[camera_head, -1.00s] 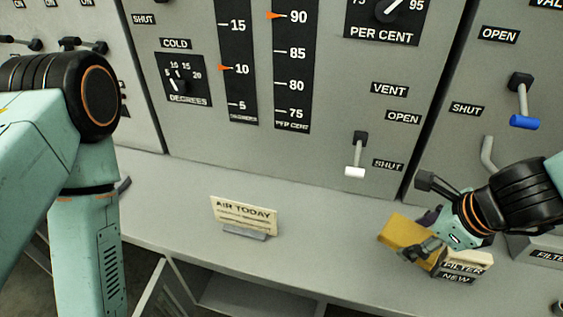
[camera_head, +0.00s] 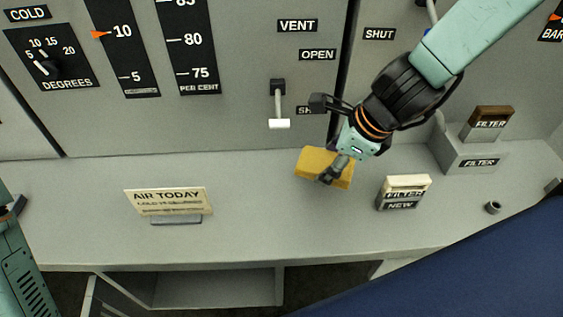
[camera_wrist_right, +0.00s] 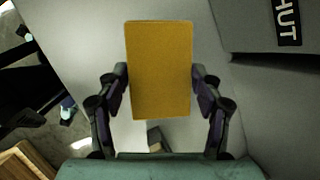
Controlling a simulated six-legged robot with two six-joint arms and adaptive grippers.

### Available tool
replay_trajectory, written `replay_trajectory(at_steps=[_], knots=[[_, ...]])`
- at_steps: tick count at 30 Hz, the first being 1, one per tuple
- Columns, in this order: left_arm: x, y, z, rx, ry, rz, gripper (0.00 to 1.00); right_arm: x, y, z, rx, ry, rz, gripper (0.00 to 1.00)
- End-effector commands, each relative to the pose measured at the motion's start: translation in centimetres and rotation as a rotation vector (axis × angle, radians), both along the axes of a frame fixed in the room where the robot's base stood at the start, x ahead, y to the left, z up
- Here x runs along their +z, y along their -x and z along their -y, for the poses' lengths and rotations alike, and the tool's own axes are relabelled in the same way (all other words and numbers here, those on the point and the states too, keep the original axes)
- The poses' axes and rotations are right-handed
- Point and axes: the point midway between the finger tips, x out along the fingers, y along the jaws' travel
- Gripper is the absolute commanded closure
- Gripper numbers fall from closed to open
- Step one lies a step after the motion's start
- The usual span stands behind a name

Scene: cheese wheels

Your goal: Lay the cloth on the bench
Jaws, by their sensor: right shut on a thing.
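The cloth (camera_head: 316,161) is a yellow, folded, block-like pad over the back part of the grey bench (camera_head: 270,222). My right gripper (camera_head: 338,170) is shut on it, reaching down from the upper right. In the right wrist view the cloth (camera_wrist_right: 159,70) sits upright between the two fingers of the right gripper (camera_wrist_right: 160,88). I cannot tell whether its underside touches the bench.
A card reading AIR TODAY (camera_head: 168,201) stands on the bench to the left. A cream block labelled FILTER NEW (camera_head: 404,191) stands right of the cloth. A brown-topped filter (camera_head: 488,123) sits on a holder at the back right. A white-tipped lever (camera_head: 279,105) hangs above. The bench middle is clear.

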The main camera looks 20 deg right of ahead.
Motion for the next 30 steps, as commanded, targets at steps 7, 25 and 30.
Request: replay_trajectory(at_steps=[7, 25, 30], knots=[[-3.4, 0.0, 0.0, -0.001, 0.000, 0.000, 0.81, -1.6, -2.1, -1.2, 0.004, 0.007, 0.002, 0.60], [-7.2, 0.0, 0.0, -0.001, 0.000, 0.000, 0.81, -4.7, -7.8, -4.6, 0.001, 0.003, 0.001, 0.60], [-8.0, 0.1, 0.0, -0.001, 0.000, 0.000, 0.81, -6.3, -9.3, -5.5, 0.001, 0.001, 0.000, 0.60]])
